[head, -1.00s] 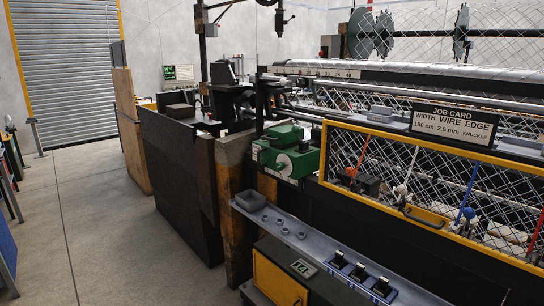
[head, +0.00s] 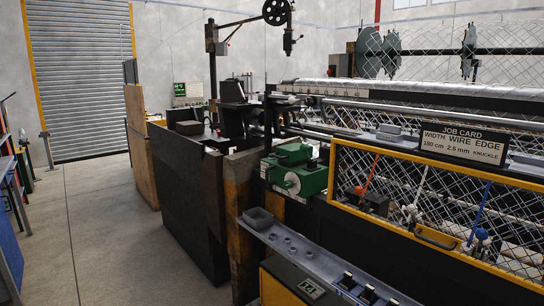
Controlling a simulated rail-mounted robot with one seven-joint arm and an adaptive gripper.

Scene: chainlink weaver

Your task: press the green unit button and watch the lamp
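A green machine unit (head: 300,170) stands at the near end of the weaving machine, left of the yellow-framed mesh guard. A pale round part (head: 291,184) shows on its front face; I cannot tell whether it is a button. I cannot make out a lamp on the unit or tell whether one is lit. My gripper is not in view.
A grey ledge (head: 330,268) with a small tray (head: 258,218) and black switches (head: 346,281) runs below the unit. The yellow-framed guard (head: 388,154) and job card (head: 463,142) are at right. A dark panel (head: 175,195) stands left; the floor (head: 95,240) beyond is clear.

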